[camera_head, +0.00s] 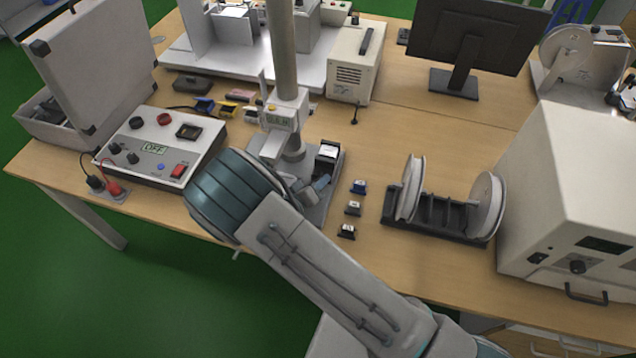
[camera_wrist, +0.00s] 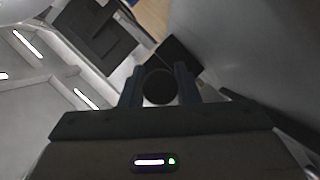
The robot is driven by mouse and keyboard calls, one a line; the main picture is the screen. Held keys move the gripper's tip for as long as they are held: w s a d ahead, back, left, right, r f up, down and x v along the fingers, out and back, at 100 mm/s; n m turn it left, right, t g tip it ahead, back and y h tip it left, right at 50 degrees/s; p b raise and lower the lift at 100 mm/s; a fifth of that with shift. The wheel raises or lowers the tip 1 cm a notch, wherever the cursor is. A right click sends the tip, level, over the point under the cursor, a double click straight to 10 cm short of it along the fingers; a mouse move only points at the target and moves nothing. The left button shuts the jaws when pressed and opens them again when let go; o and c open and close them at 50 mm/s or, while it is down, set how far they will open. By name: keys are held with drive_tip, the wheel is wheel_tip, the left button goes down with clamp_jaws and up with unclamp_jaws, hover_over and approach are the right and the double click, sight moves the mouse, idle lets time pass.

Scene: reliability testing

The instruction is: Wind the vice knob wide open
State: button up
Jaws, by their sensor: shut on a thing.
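In the wrist view my gripper (camera_wrist: 159,82) has its two fingers on either side of a dark round knob (camera_wrist: 159,88), the vice knob, and is shut on it. The knob's face points toward the wrist camera. In the head view my arm reaches to the grey test stand (camera_head: 331,196) with its upright column (camera_head: 284,50). How far the vice jaws stand apart cannot be seen.
A white machine (camera_head: 570,190) fills the right side. Bare table shows between the blocks and rack.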

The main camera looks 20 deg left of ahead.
drive_tip(key=o, duration=1)
drive_tip(key=shift+c, duration=0.2)
drive_tip(key=b+v, duration=0.2)
drive_tip(key=v, duration=1.2)
drive_tip(key=shift+w+a, duration=0.1)
